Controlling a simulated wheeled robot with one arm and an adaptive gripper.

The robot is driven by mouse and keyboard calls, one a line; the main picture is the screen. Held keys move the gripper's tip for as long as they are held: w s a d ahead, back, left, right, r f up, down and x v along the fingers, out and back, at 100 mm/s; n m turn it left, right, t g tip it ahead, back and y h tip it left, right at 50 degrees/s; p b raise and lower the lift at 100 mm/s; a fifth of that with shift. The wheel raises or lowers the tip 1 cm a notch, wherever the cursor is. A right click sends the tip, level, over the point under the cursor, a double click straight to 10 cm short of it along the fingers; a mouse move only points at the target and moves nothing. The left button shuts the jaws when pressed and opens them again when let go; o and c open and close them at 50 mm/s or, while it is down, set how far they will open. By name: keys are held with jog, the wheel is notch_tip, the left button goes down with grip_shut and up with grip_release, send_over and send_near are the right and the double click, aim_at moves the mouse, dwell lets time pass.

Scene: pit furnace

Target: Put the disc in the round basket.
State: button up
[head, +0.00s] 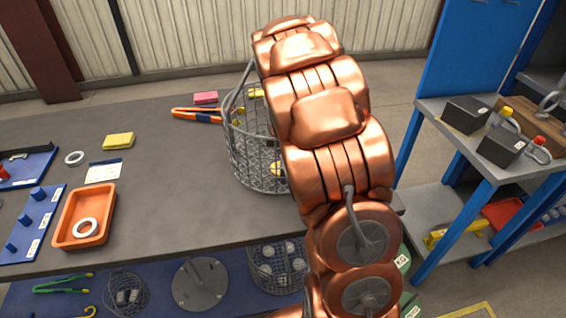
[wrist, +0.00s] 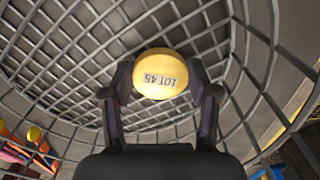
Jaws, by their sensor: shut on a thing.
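The round basket (head: 246,160) is a grey wire-mesh basket standing on the table, partly behind my copper arm. The disc is yellow and marked "LOT 45"; in the wrist view the disc (wrist: 161,74) sits between the two dark fingers of my gripper (wrist: 162,90), which is shut on it. Mesh of the basket (wrist: 75,75) fills the view behind and around the disc. In the head view a bit of yellow, likely the disc (head: 277,169), shows through the wire low in the basket. My gripper is hidden there by the arm. I cannot tell whether the disc touches the basket's floor.
Orange-handled tongs (head: 196,115) lie beside the basket, with a pink block (head: 205,98) behind. A yellow block (head: 118,141), an orange tray (head: 85,216) with a white ring and a blue peg board (head: 32,222) stand to the left.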

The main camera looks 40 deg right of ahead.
jog(key=shift+f, duration=0.1)
jog(key=o, duration=1.6)
notch_tip(320, 180, up, 12)
jog(key=shift+r+b, duration=0.15)
jog(key=shift+b, duration=0.85)
